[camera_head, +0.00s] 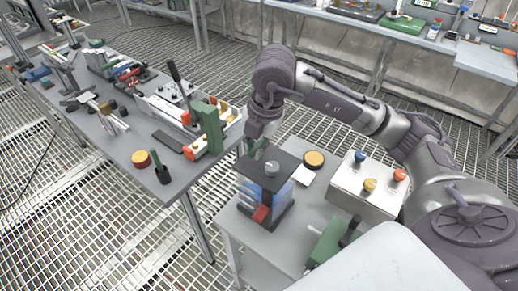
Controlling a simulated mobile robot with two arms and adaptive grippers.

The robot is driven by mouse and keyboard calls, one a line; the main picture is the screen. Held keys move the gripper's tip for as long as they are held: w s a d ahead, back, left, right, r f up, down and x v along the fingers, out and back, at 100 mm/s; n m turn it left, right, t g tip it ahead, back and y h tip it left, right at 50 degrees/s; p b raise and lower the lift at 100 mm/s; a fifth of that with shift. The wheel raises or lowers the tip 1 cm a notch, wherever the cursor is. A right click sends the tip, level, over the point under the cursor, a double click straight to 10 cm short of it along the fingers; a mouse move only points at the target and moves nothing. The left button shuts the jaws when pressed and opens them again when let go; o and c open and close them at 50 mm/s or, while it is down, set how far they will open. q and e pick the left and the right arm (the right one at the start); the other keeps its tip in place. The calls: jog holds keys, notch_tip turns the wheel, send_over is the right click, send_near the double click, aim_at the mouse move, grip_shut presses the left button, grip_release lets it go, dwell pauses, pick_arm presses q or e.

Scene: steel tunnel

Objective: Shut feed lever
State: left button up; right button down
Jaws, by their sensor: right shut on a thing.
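My right arm comes in from the right, and its gripper (258,140) points down at the back edge of a small device (268,170). The device has a dark top with a grey round knob, blue sides and a red part low at the front. It stands on the near grey table. The gripper is shut on a small green piece (259,148) at the device's back, which looks like the feed lever's handle. The rest of the lever is hidden by the gripper and the device top, so its angle cannot be told. My left gripper is not in view.
A white box (369,186) with blue, yellow and red knobs stands right of the device. A yellow-topped round piece (314,159) lies between them. A green block with a black handle (334,240) is nearer. A long cluttered table (178,187) stands left, across a gap.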

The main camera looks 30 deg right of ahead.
jog(key=shift+w+a+m, duration=0.15)
jog(key=shift+w+m, duration=0.15)
jog(key=shift+m, duration=0.6)
jog(key=c, duration=1.2)
grip_release()
jog(key=shift+o, duration=0.2)
notch_tip(320, 180, up, 12)
jog(key=s, duration=0.2)
jog(key=shift+d, duration=0.45)
jog(key=shift+s+f, duration=0.1)
jog(key=shift+f, duration=0.05)
